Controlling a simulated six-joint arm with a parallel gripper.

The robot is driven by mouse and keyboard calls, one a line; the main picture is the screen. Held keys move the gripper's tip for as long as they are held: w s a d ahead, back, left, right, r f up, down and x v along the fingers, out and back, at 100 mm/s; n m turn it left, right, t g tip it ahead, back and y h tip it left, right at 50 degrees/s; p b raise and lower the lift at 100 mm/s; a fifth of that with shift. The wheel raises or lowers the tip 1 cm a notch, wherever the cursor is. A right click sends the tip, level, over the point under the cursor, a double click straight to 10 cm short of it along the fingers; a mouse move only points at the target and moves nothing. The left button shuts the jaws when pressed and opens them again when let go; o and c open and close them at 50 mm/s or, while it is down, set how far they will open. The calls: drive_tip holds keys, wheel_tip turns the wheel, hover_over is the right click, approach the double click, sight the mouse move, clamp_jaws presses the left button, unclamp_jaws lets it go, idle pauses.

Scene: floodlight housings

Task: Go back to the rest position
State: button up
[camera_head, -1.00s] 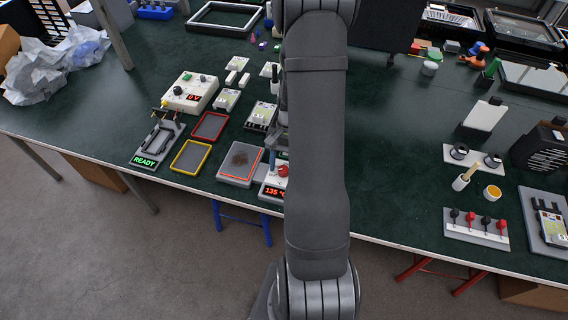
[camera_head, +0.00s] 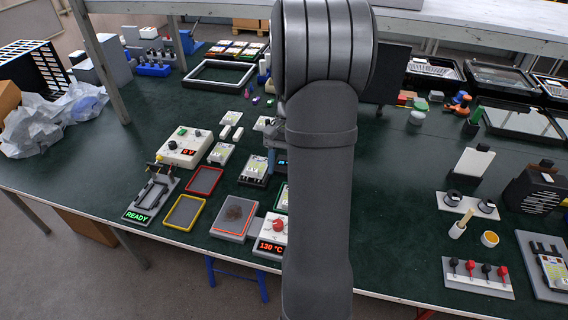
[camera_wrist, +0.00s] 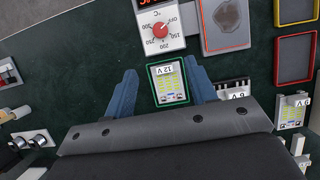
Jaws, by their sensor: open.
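My gripper (camera_wrist: 160,70) is open and empty, its two blue fingers apart in the wrist view. Between the fingers in that view lies a unit marked 12 V (camera_wrist: 169,84) inside a green-edged frame; dark mat shows between it and the fingers. In the head view my arm hides most of the gripper and of the green-edged frame (camera_head: 283,197). Only a bit of blue finger shows beside the arm.
A heater with a red knob (camera_head: 278,225) reads 130 °C; it also shows in the wrist view (camera_wrist: 160,30). Left of it are a grey plate (camera_head: 232,218), a yellow tray (camera_head: 171,223) and a red tray (camera_head: 192,186).

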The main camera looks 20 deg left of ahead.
drive_tip(key=shift+w+r, duration=0.15)
drive_tip(key=shift+r, duration=0.15)
drive_tip(key=shift+f, duration=0.1)
drive_tip(key=x, duration=1.7)
drive_tip(key=shift+f, duration=0.2)
